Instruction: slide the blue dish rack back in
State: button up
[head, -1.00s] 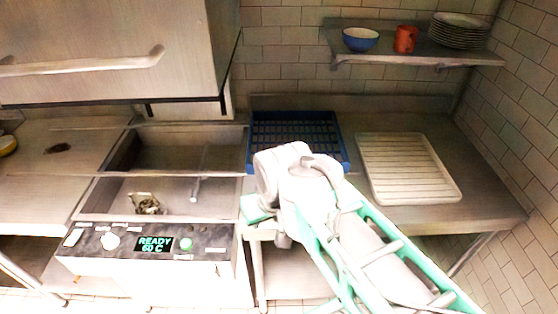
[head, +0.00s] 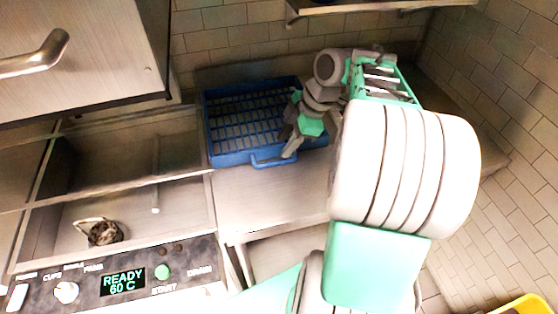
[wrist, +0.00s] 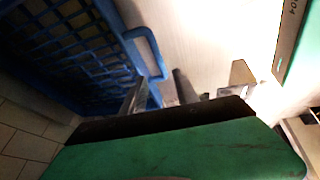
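The blue dish rack (head: 228,157) lies flat on the steel counter to the right of the open-topped wash bay (head: 110,190). Its looped blue handle (head: 272,163) sticks out from the near side; the handle also shows in the wrist view (wrist: 146,48). My gripper (head: 290,148) is low at the rack's near right corner, close to the handle's right end. In the wrist view, the fingers (wrist: 188,88) stand apart, with the left finger overlapping the handle's lower end. I cannot tell whether they touch. My arm hides part of the rack's right side.
The raised steel hood (head: 85,50) hangs at upper left. The control panel (head: 110,280) reads READY 60 C. A small brownish object (head: 100,232) lies in the bay. A shelf (head: 350,10) is above the counter. Bare counter (head: 270,195) lies in front of the rack.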

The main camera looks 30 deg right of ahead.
aim_at(276, 162)
jog(key=shift+n, duration=0.7)
jog(key=x, duration=0.5)
jog(key=d+x, duration=0.1)
jog(key=x, duration=0.1)
jog(key=shift+f+p, duration=0.3)
jog(key=shift+f, duration=0.3)
grip_shut()
